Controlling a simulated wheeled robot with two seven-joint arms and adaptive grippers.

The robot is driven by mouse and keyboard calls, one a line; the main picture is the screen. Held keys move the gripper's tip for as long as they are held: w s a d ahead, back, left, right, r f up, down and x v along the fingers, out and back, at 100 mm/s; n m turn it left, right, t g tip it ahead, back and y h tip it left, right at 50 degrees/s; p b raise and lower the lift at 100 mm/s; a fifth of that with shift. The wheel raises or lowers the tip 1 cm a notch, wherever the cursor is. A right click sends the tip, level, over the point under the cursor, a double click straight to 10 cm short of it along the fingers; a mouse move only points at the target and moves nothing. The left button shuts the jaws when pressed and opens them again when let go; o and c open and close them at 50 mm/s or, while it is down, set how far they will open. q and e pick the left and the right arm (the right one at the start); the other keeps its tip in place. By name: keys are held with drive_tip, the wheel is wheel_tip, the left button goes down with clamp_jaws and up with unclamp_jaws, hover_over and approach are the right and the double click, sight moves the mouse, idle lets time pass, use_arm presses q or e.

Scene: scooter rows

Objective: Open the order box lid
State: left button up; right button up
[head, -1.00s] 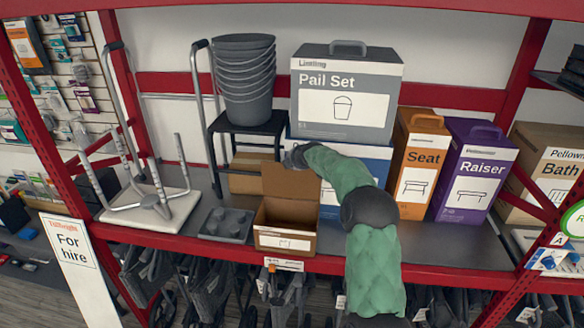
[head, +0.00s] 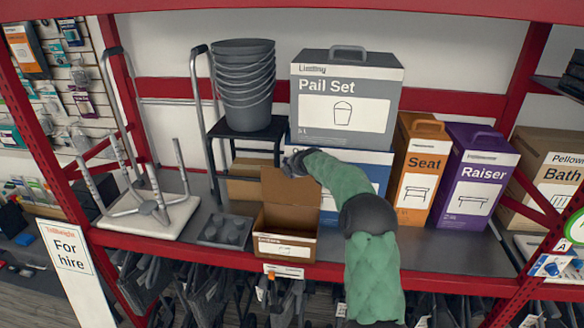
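The order box (head: 284,247) is a small brown carton with a white front label, standing at the front of the grey shelf. Its brown lid (head: 290,200) stands up at the back of the box, and the dark inside shows from above. My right arm, in a green sleeve, reaches in from below. My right gripper (head: 295,164) is a dark shape just above the lid's upper right corner. Its fingers are too small and hidden to tell whether they are open or touch the lid. My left gripper is not in view.
A grey Pail Set box (head: 345,70) rests on a blue box behind my arm. Orange Seat (head: 418,150) and purple Raiser (head: 470,185) boxes stand to the right. Stacked pails (head: 244,85) sit on a black stool. A dark studded block (head: 225,230) lies left of the order box.

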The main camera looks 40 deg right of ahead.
drive_tip(key=v, duration=1.2)
drive_tip(key=shift+a+f, duration=0.1)
idle(0.4)
